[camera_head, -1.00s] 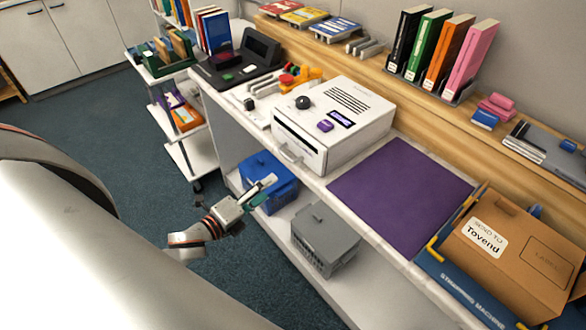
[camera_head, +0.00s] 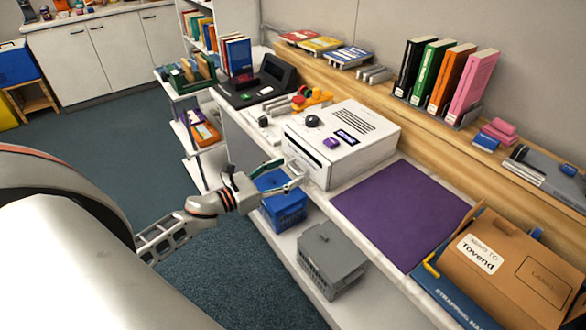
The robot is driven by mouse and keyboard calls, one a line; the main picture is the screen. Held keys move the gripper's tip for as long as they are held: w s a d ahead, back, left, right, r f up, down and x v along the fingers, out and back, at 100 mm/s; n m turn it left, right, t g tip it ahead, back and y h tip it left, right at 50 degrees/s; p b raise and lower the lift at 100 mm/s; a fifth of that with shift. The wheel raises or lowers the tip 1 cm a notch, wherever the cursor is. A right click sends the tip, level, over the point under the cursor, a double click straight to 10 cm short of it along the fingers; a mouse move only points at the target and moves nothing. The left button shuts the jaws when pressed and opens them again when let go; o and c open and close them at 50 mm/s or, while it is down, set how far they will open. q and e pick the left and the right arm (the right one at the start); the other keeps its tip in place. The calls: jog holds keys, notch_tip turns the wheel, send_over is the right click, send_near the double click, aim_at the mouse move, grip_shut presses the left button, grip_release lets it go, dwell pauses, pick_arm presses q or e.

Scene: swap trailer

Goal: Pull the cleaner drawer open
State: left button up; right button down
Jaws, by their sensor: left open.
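The cleaner is a white box (camera_head: 345,140) on the bench, with a black knob, a purple button and slots on top. Its drawer front (camera_head: 306,162) faces the aisle on the left and looks closed. My left gripper (camera_head: 288,176) is open at the lower left of that front, its fingertips close to where the drawer handle is. The fingers overlap the handle in the picture, so I cannot tell whether they touch it. My right gripper is out of view.
Below the bench, a blue basket (camera_head: 284,212) and a grey basket (camera_head: 331,262) stand on the lower shelf. A purple mat (camera_head: 400,212) lies right of the cleaner, then a cardboard box (camera_head: 510,270). A dark device (camera_head: 255,85) stands behind the cleaner. Floor is clear left.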

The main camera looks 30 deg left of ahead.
pick_arm(q)
jog(key=shift+x, duration=1.35)
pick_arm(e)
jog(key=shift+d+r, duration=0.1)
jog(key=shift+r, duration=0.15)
pick_arm(q)
jog(key=shift+c, duration=0.4)
